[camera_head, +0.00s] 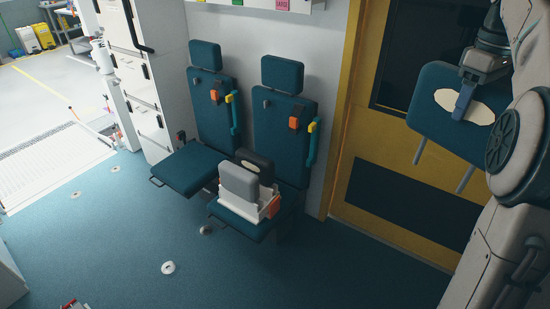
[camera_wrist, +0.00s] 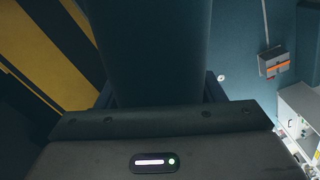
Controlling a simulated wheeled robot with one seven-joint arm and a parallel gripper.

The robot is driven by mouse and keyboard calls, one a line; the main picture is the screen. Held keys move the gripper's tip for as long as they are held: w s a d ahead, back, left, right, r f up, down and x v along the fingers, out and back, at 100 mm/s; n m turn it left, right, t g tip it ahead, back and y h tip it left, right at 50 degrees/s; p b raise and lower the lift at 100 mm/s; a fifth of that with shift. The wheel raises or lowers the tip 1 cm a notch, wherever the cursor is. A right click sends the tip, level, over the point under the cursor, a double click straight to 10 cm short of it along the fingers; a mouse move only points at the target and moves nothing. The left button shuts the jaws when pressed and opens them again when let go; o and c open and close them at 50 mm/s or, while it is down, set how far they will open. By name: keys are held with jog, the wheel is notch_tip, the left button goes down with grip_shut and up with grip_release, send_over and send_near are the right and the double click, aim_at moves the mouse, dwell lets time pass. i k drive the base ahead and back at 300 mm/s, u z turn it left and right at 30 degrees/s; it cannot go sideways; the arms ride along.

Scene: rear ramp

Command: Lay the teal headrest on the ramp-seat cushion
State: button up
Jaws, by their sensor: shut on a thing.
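The teal headrest (camera_head: 436,96) hangs in the air at the upper right of the head view, tilted, with two metal posts pointing down and a cream oval patch on its face. My gripper (camera_head: 464,102) is shut on it; a finger lies over the patch. In the wrist view the headrest (camera_wrist: 155,45) fills the upper middle, dark, and hides what lies beyond. The left seat, nearer the ramp, has a bare teal cushion (camera_head: 190,168), folded down flat. The headrest is well to the right of this cushion and apart from it.
The right seat's cushion (camera_head: 238,226) bears a white holder (camera_head: 236,205) with a grey pad (camera_head: 238,182) and a black pad (camera_head: 258,166). A yellow door (camera_head: 343,160) stands behind the held headrest. White cabinets (camera_head: 146,110) stand left of the seats. The blue floor in front is mostly clear.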

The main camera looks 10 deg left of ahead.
aim_at(184, 166)
jog(key=u, duration=1.65)
jog(key=i, duration=3.6)
jog(key=z, duration=0.5)
